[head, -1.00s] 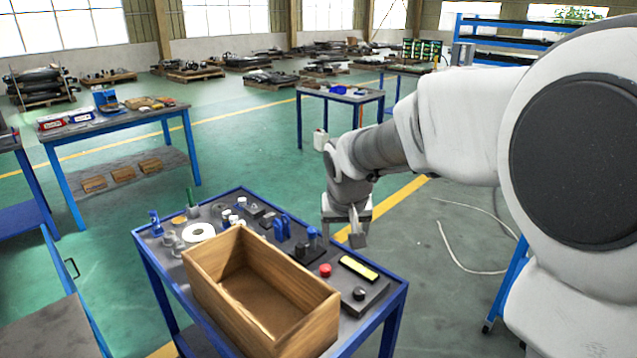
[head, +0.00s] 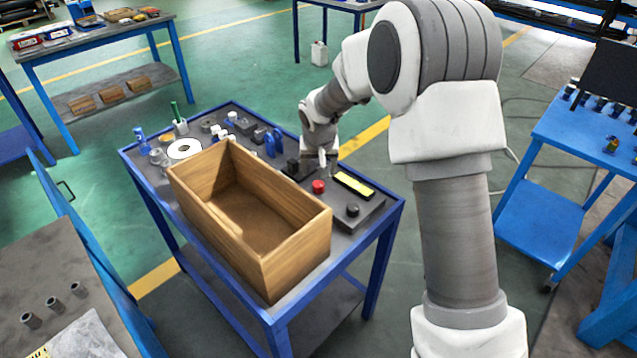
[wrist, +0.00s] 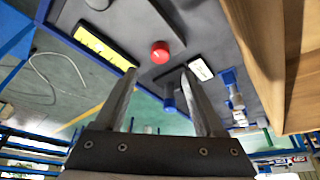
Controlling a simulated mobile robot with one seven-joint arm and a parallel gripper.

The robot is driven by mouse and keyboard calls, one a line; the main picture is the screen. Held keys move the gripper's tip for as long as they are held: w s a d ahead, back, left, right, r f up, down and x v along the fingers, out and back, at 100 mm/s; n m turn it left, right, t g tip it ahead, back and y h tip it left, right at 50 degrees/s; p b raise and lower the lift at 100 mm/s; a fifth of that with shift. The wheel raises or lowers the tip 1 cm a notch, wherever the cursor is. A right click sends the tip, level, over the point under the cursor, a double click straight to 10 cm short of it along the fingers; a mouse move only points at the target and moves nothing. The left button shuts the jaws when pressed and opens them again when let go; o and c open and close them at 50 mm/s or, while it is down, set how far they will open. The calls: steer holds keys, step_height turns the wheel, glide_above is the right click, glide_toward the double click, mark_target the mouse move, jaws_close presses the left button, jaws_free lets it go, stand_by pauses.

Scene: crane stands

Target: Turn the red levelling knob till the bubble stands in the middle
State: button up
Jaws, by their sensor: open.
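The red knob (head: 319,186) stands on a dark plate on the blue-framed cart, right of the wooden box. It shows upper middle in the wrist view (wrist: 160,52). Beside it lies a yellow level strip (head: 354,185), also at upper left in the wrist view (wrist: 104,47). The bubble is too small to make out. A black knob (head: 352,210) stands at the plate's near end. My gripper (wrist: 160,72) is open and empty. In the wrist view the red knob appears just beyond and between its fingertips, not touched by them.
The open wooden box (head: 250,205) fills the cart's near side. A blue bench (head: 560,130) stands to the right.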

mark_target(319, 184)
steer(key=x, duration=0.8)
steer(key=shift+w+f+b, duration=0.15)
steer(key=shift+f+b, duration=0.05)
steer(key=shift+b, duration=0.1)
jaws_close()
